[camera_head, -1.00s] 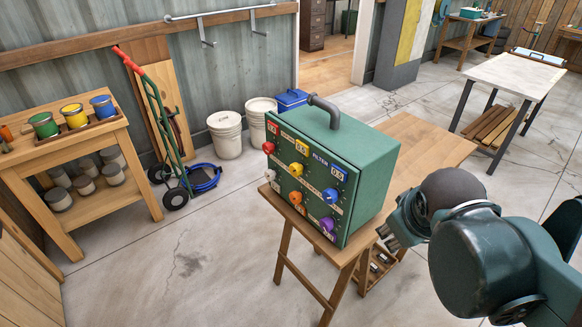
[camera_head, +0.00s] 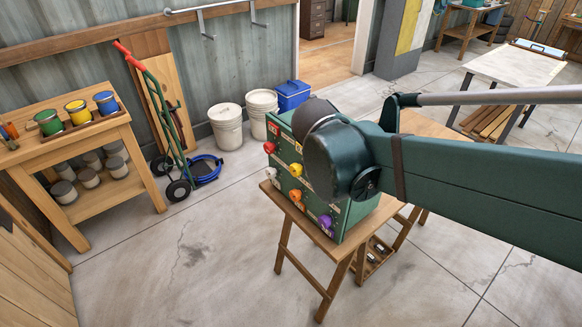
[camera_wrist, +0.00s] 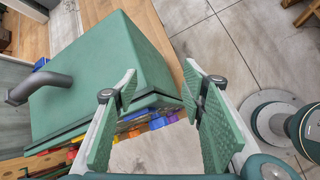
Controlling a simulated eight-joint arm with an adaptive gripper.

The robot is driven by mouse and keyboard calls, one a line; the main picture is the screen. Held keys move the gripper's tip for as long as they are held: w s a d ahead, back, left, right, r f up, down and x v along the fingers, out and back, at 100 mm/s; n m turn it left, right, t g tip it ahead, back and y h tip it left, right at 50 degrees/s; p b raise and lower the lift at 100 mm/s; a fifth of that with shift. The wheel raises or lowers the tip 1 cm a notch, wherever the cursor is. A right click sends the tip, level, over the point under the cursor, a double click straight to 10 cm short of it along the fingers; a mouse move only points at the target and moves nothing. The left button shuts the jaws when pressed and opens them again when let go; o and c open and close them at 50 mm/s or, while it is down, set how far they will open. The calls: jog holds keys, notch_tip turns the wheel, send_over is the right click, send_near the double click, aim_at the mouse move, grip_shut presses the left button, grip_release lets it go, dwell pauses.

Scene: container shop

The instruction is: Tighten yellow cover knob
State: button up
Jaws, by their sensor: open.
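The green box (camera_head: 352,215) stands on a wooden table, its knob panel facing front-left. The yellow cover knob (camera_head: 295,170) shows on the panel, close to the left edge of my arm. Red (camera_head: 271,127), white (camera_head: 272,173), orange (camera_head: 295,196) and purple (camera_head: 325,221) knobs also show. My arm hides the panel's upper right and any blue knob there. In the wrist view my gripper (camera_wrist: 161,72) is open and empty, its two green pads apart beside the box's (camera_wrist: 95,60) panel edge. The head view hides my gripper behind the arm.
The wooden table (camera_head: 420,124) has a lower shelf with small items. White buckets (camera_head: 226,127) and a blue bin (camera_head: 292,95) stand behind the box. A hand truck (camera_head: 160,125) and a workbench with paint cans (camera_head: 125,125) are at left. Floor in front is clear.

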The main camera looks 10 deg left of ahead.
jog(key=w+a+r+n+t+h+p, duration=0.1)
jog(key=w+a+r+n, duration=0.2)
jog(key=a+n, duration=0.15)
jog(key=n+t+h+p, duration=0.2)
jog(key=n+h, duration=0.1)
jog(key=h, duration=0.1)
send_near(293, 171)
jog(key=w, duration=0.1)
jog(key=shift+w+d+f, duration=0.1)
jog(key=shift+d+f, duration=0.15)
jog(key=shift+d, duration=0.15)
jog(key=shift+b+x, duration=0.35)
jog(key=shift+x, duration=3.6)
jog(key=c, duration=0.9)
